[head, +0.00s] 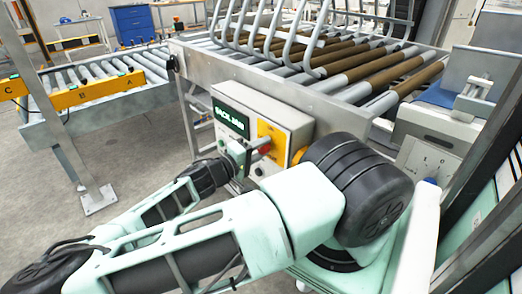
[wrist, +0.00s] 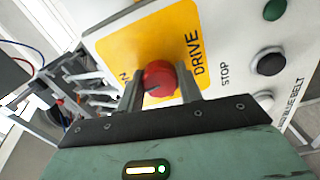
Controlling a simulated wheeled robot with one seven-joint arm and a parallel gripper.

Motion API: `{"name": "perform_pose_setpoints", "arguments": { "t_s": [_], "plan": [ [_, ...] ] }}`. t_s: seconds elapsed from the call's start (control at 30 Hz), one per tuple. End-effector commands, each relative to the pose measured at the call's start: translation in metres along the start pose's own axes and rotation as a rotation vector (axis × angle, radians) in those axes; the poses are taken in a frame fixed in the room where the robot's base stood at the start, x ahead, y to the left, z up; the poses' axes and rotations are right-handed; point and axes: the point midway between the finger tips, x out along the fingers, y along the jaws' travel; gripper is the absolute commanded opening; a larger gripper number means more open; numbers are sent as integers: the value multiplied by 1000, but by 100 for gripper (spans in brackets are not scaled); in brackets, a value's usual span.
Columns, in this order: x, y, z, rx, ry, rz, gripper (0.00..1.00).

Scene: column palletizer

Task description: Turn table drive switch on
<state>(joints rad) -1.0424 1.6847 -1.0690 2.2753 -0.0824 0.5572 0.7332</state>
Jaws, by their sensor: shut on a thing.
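The table drive switch is a round red knob (wrist: 160,76) on a yellow plate (wrist: 165,35) marked DRIVE. A dark mark shows at its left in the wrist view. My gripper (wrist: 162,88) is shut on the knob, one finger on each side. The left finger stands near a label that is only partly readable, ending in N. In the head view the red knob (head: 265,148) sits on the front of a grey control box (head: 287,122), and my gripper (head: 243,156) reaches it from the left. Its fingertips are hard to make out there.
A black button (wrist: 267,62) marked STOP and a green button (wrist: 275,9) are right of the plate.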

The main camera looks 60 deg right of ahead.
Motion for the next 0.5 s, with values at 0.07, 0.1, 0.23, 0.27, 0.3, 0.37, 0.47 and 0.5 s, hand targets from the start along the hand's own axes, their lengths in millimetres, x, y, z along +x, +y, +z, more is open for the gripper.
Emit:
{"name": "perform_pose_setpoints", "arguments": {
  "t_s": [0.07, 0.1, 0.23, 0.27, 0.3, 0.37, 0.47, 0.5],
  "plan": [
    [-1, -2, 1, 28, 1, -2, 13],
    [-1, -2, 1, 41, 1, -2, 13],
    [-1, -2, 1, 71, 0, -2, 13],
    [-1, -2, 1, 75, 0, -2, 13],
    [-1, -2, 1, 80, 0, -2, 13],
    [-1, -2, 1, 85, 0, -2, 13],
    [-1, -2, 1, 90, 0, -2, 13],
    [-1, -2, 1, 90, 0, -2, 13]
  ]
}}
